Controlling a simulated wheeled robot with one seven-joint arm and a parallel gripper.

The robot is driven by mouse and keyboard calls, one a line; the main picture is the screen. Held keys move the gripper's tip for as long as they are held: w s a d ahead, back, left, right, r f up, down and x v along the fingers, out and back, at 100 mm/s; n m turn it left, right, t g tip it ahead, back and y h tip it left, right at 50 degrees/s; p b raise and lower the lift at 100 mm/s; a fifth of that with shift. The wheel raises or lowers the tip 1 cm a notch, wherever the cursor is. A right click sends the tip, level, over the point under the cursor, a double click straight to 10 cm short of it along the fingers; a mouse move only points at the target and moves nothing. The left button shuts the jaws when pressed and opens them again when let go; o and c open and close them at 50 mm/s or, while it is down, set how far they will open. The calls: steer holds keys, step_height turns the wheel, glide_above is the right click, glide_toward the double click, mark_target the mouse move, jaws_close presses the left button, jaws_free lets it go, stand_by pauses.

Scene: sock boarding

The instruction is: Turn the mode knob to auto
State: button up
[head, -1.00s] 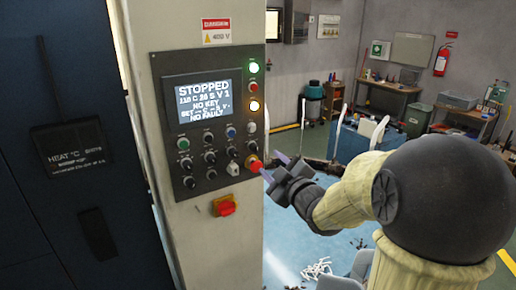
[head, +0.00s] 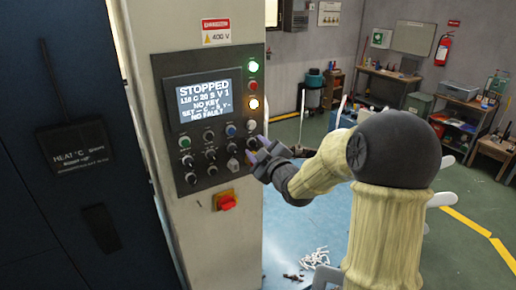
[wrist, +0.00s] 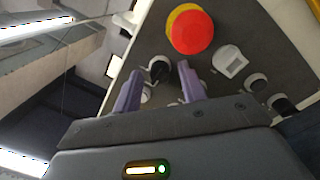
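The control panel (head: 212,125) is on a pale cabinet column in the head view, with several knobs and buttons under its display. My gripper (head: 256,148) is at the panel's right edge. In the wrist view my gripper (wrist: 159,72) is open, its two purple fingers apart. A black knob with a white mark (wrist: 158,69) shows between the fingertips; I cannot tell whether they touch it. Labels are too small to read, so I cannot tell which is the mode knob or its setting. The display (head: 208,101) reads STOPPED, NO KEY, NO FAULT.
A red stop button with a yellow ring (wrist: 190,30) is close to the fingers; my gripper hides it in the head view. A red-orange switch (head: 226,200) is below the panel.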

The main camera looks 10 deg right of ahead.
jaws_close()
steer(key=shift+m+b, duration=0.4)
steer(key=shift+m, duration=0.1)
steer(key=m+b, duration=0.1)
steer(key=m, duration=0.1)
steer(key=shift+m, duration=0.4)
steer(key=m, duration=0.4)
steer(key=shift+m+g, duration=0.3)
steer(key=shift+m, duration=0.1)
stand_by(0.4)
steer(key=shift+o, duration=0.6)
jaws_free()
steer(key=shift+r, duration=0.1)
steer(key=shift+s+d, duration=0.1)
